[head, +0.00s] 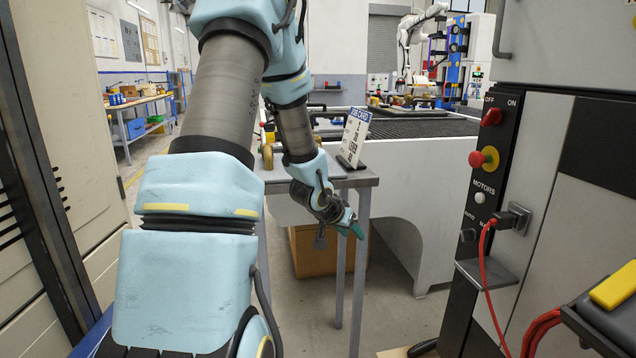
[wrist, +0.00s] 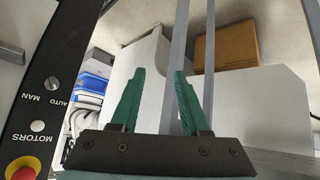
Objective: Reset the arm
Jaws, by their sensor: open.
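My gripper (head: 350,228) hangs at the end of my arm in the middle of the head view, in front of the legs of a small metal table. In the wrist view its two green fingers (wrist: 160,95) stand apart with nothing between them. Its tips touch nothing that I can make out. My arm reaches forward and down from the upper left of the head view.
The metal table (head: 368,182) bears a white job card (head: 354,136) and brass-coloured parts. A cardboard box (head: 318,250) is on the floor beneath. A control panel (head: 490,155) with a red cable (head: 484,285) stands at right. A grey cabinet (head: 75,130) stands at left.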

